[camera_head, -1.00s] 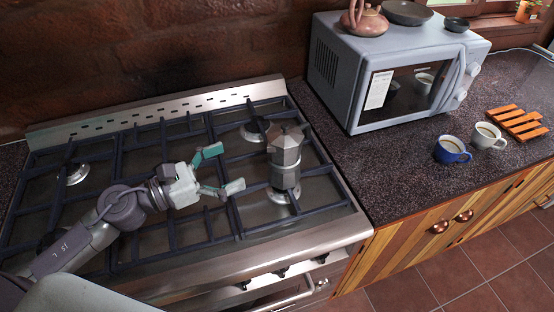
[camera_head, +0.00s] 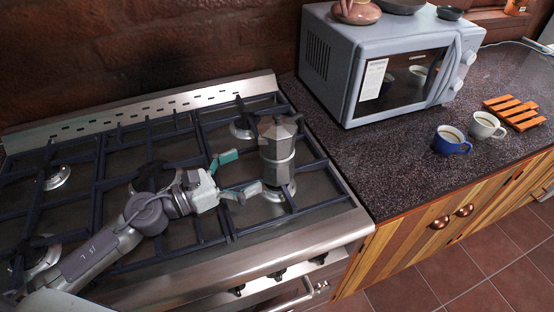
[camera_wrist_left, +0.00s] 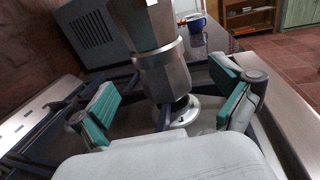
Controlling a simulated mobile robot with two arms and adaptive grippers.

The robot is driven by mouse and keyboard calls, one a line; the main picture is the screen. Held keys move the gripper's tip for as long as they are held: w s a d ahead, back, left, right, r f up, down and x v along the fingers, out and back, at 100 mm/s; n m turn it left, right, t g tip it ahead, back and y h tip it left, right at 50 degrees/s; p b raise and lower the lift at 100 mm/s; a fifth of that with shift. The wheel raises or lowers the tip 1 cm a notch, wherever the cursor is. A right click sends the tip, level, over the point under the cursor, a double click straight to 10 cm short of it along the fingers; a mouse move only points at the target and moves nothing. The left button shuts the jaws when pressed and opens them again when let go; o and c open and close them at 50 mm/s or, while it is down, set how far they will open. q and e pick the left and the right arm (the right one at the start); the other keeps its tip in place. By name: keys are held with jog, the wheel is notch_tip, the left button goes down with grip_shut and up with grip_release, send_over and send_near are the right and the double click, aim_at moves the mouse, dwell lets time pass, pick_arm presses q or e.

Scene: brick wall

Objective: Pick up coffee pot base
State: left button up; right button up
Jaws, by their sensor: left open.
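The metal coffee pot (camera_head: 278,155) stands upright on the front right burner of the stove. It has a faceted upper part and a base (camera_head: 277,172) below a narrow waist. In the left wrist view the base (camera_wrist_left: 163,75) lies ahead between the fingers, and the pot's top is cut off. My left gripper (camera_head: 244,174) is open with teal pads, just left of the pot and pointing at it. In the left wrist view its fingers (camera_wrist_left: 166,98) are spread on either side of the base, apart from it. My right gripper is not in view.
Dark grates (camera_head: 112,200) cover the stove around the pot. A grey microwave (camera_head: 335,60) stands on the counter at the back right. A blue cup (camera_head: 447,142), a white cup (camera_head: 482,126) and an orange slatted trivet (camera_head: 516,112) are farther right. The counter's front is clear.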

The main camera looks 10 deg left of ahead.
aim_at(263, 161)
pick_arm(q)
jog(key=p+x, duration=0.1)
jog(key=x, duration=0.2)
jog(key=shift+w+d, duration=0.1)
jog(key=shift+d, duration=0.05)
jog(key=p+x, duration=0.1)
jog(key=x, duration=0.1)
jog(key=p+x, duration=0.1)
jog(key=x, duration=0.1)
jog(key=shift+w+d+r+p, duration=0.15)
jog(key=shift+w+r+p, duration=0.05)
jog(key=shift+w+p, duration=0.25)
jog(key=shift+w+d+f, duration=0.1)
jog(key=shift+w+d, duration=0.05)
jog(key=shift+d, duration=0.05)
jog(key=c, duration=1.2)
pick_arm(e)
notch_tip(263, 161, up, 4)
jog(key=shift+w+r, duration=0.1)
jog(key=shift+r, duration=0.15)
